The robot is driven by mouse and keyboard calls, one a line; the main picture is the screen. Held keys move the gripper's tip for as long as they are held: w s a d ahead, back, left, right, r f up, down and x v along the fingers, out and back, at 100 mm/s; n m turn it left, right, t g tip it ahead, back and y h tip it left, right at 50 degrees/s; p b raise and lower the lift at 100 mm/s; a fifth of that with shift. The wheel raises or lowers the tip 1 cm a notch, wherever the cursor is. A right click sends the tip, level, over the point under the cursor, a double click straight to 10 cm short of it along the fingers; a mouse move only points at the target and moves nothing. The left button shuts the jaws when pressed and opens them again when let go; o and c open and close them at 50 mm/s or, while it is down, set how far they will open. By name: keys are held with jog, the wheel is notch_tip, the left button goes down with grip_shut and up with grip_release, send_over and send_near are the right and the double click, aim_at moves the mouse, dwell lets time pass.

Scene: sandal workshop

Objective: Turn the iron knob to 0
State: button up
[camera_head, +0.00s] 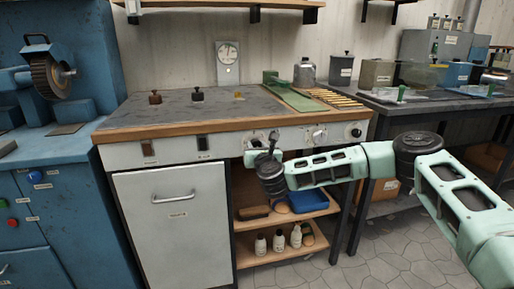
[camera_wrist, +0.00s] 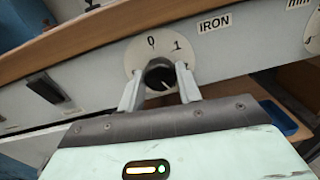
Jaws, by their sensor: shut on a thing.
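The iron knob (camera_wrist: 160,74) is a small black knob on a round white dial (camera_wrist: 134,62), beside a label reading IRON (camera_wrist: 214,22). The dial shows 0 at the top and 1 at upper right; lower marks are partly hidden by a finger. A pale line on the knob seems to point to the lower right, away from the 0. My gripper (camera_wrist: 158,82) is shut on the knob, one finger on each side. In the head view my gripper (camera_head: 270,146) is at the bench's front panel, and the knob is mostly hidden behind it.
More dials (camera_head: 318,135) sit to the right on the same panel. Two dark switches (camera_head: 203,142) are to the left, above a white cabinet door (camera_head: 172,208). Open shelves with bottles (camera_head: 278,241) and a blue tray (camera_head: 308,202) lie below my gripper.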

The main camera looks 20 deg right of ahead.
jog(key=n, duration=1.2)
jog(key=shift+n, duration=0.4)
jog(key=n, duration=0.4)
jog(key=shift+n+y, duration=0.3)
jog(key=n, duration=0.3)
jog(key=shift+f+n, duration=0.1)
jog(key=shift+n, duration=0.3)
jog(key=n+b, duration=0.1)
jog(key=n, duration=0.2)
jog(key=shift+n, duration=0.4)
jog(key=n+b, duration=0.1)
jog(key=n, duration=0.3)
jog(key=shift+y, duration=0.3)
jog(key=shift+n, duration=1.6)
